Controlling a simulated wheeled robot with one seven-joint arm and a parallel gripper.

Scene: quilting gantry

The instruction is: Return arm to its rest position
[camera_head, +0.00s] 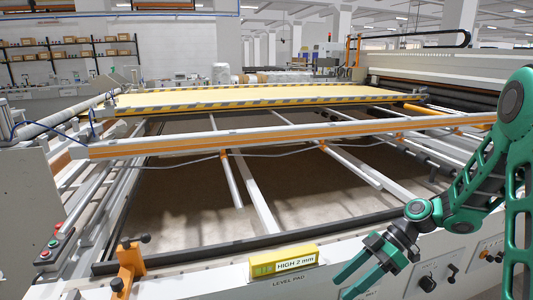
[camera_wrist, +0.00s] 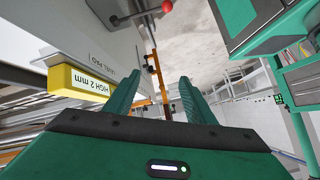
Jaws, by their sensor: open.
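My green arm is at the right in the head view, bent down over the front panel of the machine. My gripper (camera_head: 362,273) is in front of that panel, to the right of a yellow block. In the wrist view my gripper (camera_wrist: 157,85) shows two green fingers apart with nothing between them. The yellow block (camera_head: 284,262) carries a label "HIGH 2 mm" and sits on the ledge marked "LEVEL PAD". It also shows in the wrist view (camera_wrist: 72,83), left of the fingers and apart from them.
The quilting gantry has an orange-striped beam (camera_head: 290,137) across a frame of rails. An orange clamp (camera_head: 128,268) stands at the front left, near a button box (camera_head: 47,251). Black knobs (camera_head: 427,283) are on the front panel near my arm. A red ball knob (camera_wrist: 166,6) shows in the wrist view.

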